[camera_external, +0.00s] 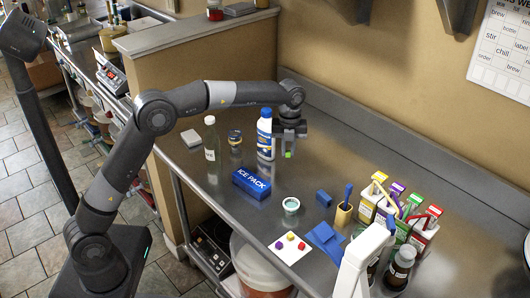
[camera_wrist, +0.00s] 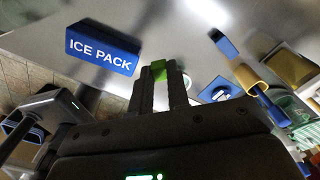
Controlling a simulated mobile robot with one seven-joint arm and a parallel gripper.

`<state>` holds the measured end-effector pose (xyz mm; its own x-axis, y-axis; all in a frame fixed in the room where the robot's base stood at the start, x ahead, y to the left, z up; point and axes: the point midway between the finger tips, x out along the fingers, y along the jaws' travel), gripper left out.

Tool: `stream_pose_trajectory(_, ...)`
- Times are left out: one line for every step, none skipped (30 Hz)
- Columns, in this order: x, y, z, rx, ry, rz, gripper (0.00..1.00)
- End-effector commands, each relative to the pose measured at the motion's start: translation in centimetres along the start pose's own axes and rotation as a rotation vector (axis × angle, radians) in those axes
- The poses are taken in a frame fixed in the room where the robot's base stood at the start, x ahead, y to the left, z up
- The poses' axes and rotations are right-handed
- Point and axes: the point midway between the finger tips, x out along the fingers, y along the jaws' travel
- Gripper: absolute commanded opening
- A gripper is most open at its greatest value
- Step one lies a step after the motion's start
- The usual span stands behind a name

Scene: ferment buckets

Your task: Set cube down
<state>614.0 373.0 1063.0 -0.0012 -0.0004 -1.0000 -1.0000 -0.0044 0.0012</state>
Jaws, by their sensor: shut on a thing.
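My gripper (camera_external: 289,148) points down over the steel counter, just right of the white and blue bottle. It is shut on a small green cube (camera_external: 288,155), which shows below the fingertips. In the wrist view the green cube (camera_wrist: 159,68) sits between the two dark fingertips (camera_wrist: 160,84); part of it is hidden by them. The cube is low over the counter (camera_external: 330,165); I cannot tell whether it touches the surface.
A blue ice pack (camera_external: 251,184) lies in front. The white and blue bottle (camera_external: 265,135) stands close left of my gripper. A small cup (camera_external: 291,205), blue block (camera_external: 323,197) and several cartons (camera_external: 415,225) stand nearer the front right. Bare counter lies right of my gripper.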

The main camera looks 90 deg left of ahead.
Motion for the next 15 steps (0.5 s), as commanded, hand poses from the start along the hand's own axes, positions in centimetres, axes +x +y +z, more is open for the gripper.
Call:
stream_pose_trajectory(0.9, -0.1, -0.2, 0.003, 0.002, 0.001, 0.0)
stream_pose_trajectory(1.2, 0.0, -0.2, 0.003, 0.002, 0.001, 0.0)
stream_pose_trajectory(1.9, -0.1, -0.2, 0.003, 0.001, 0.001, 0.0)
stream_pose_trajectory(2.4, -0.1, -0.2, 0.003, 0.001, 0.001, 0.0)
stream_pose_trajectory(2.7, -0.1, -0.2, 0.003, 0.001, 0.001, 0.0)
stream_pose_trajectory(3.1, -0.1, -0.2, 0.003, 0.001, 0.0, 0.0)
stream_pose_trajectory(3.4, -0.1, -0.1, 0.003, 0.0, -0.001, 0.0)
stream_pose_trajectory(3.6, -0.1, 0.0, 0.003, 0.0, -0.001, 0.0)
stream_pose_trajectory(4.0, 0.0, 0.3, 0.002, 0.0, 0.0, 0.0)
stream_pose_trajectory(4.3, 0.1, 0.7, 0.001, 0.001, 0.0, 0.0)
stream_pose_trajectory(4.6, 0.1, 1.2, 0.0, 0.001, 0.0, 0.0)
stream_pose_trajectory(5.1, 0.2, 1.9, 0.0, 0.001, 0.0, 0.0)
stream_pose_trajectory(5.5, 0.3, 2.5, 0.0, 0.001, 0.0, 0.0)
stream_pose_trajectory(5.9, 0.4, 3.2, 0.0, 0.001, 0.0, 0.0)
stream_pose_trajectory(6.4, 0.5, 4.1, -0.001, 0.001, 0.0, 0.0)
